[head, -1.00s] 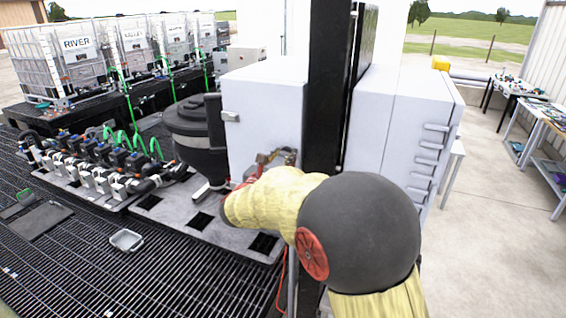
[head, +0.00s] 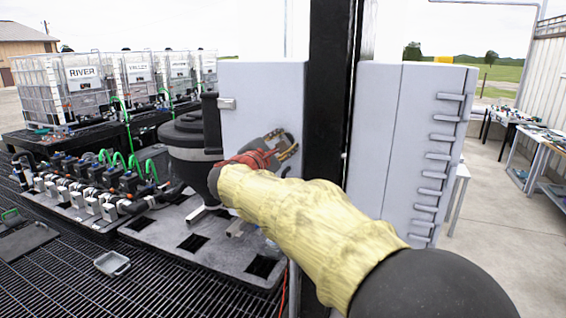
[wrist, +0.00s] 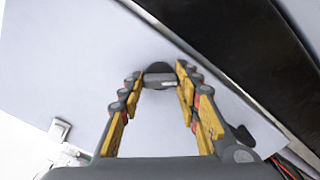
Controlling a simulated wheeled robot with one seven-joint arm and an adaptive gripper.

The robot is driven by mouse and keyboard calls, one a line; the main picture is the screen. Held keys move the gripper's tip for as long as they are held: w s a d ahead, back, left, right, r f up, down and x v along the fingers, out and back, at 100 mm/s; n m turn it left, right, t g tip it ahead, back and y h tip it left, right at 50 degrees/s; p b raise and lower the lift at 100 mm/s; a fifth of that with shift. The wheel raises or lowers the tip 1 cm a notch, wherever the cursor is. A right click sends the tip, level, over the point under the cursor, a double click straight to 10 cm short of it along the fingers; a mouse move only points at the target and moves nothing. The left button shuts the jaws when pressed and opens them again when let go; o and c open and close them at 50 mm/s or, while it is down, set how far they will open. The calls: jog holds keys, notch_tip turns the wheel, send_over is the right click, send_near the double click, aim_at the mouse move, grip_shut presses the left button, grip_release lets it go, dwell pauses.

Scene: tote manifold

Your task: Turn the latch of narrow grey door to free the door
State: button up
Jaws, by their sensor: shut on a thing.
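The narrow grey door (head: 262,90) stands upright left of a thick black post in the head view. It fills much of the wrist view (wrist: 75,55) as a plain pale panel. Its latch (wrist: 160,77), a dark rounded base with a small grey handle, lies between my fingertips in the wrist view. My gripper (head: 287,146) is against the right part of the door, near the post. In the wrist view my gripper (wrist: 160,85) has its yellow-padded fingers shut on the latch. In the head view the gripper largely hides the latch. The door looks closed.
The black post (head: 331,90) runs close to the right of my gripper. A grey cabinet (head: 375,140) with several handles stands right of it. A black round tank (head: 187,140) and a valve manifold (head: 85,185) are at left. A small metal bracket (wrist: 60,130) sits at the door's edge.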

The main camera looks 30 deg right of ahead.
jog(key=m+b, duration=0.2)
jog(key=b, duration=0.1)
jog(key=m+b, duration=0.2)
jog(key=b, duration=0.2)
jog(key=shift+f, duration=0.4)
jog(key=m+b, duration=0.3)
jog(key=b, duration=0.1)
jog(key=shift+r, duration=0.2)
jog(key=shift+r+m+b, duration=0.1)
jog(key=shift+m+b, duration=0.3)
jog(key=o, duration=1.2)
jog(key=shift+c, duration=0.2)
jog(key=v, duration=1.2)
